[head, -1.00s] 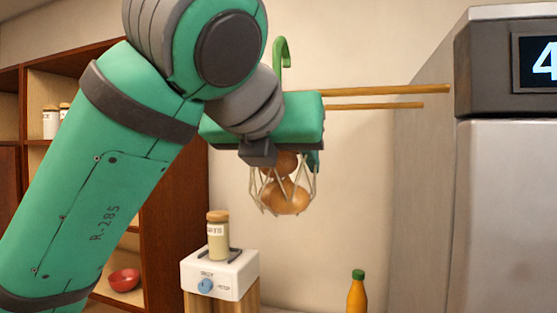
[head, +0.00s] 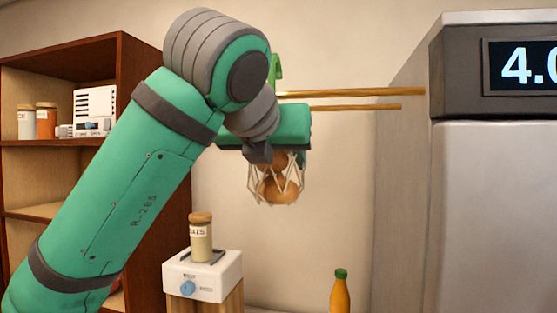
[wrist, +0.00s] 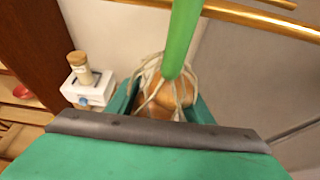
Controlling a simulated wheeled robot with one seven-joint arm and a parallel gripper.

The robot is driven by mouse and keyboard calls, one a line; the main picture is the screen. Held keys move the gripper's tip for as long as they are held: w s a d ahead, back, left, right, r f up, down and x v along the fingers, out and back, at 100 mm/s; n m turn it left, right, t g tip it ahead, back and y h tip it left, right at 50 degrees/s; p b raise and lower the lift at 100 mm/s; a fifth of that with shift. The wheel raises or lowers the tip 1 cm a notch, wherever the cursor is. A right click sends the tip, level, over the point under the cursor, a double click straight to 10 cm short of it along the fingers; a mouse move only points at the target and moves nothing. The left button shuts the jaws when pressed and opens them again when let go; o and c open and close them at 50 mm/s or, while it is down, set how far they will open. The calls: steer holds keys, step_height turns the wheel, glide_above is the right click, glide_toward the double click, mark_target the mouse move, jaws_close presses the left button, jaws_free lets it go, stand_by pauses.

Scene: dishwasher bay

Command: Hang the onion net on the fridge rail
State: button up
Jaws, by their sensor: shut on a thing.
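The onion net (head: 278,184), white mesh with brown onions inside, hangs just below my gripper (head: 276,150) in the head view. My gripper is shut on it. In the wrist view the net (wrist: 165,88) shows between the green fingers, with its green hook (wrist: 182,38) rising toward the camera. The hook's curved top (head: 276,70) shows above my gripper in the head view. The fridge rail (head: 360,92) is a pair of wooden bars reaching left from the fridge's side; it also crosses the wrist view's upper right (wrist: 245,18). In the head view the hook overlaps the rail's left end; contact is unclear.
The grey fridge (head: 490,200) with a lit display stands at right. A labelled jar (head: 201,238) stands on a white scale-like box (head: 203,275) below. An orange bottle (head: 340,292) stands right of it. A wooden shelf (head: 150,90) is at left.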

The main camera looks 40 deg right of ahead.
steer(key=shift+w+d+f, duration=0.25)
steer(key=shift+d+f, duration=0.05)
steer(key=shift+f, duration=0.35)
steer(key=shift+w+d+f, duration=0.25)
steer(key=shift+d+f, duration=0.05)
steer(key=shift+f, duration=0.3)
steer(key=shift+w+d+f, duration=0.25)
steer(key=shift+d+f, duration=0.05)
steer(key=shift+f, duration=0.35)
steer(key=o, duration=1.5)
steer(key=shift+o, duration=0.2)
steer(key=v, duration=1)
steer(key=shift+s+a+r, duration=0.2)
steer(key=shift+a, duration=0.1)
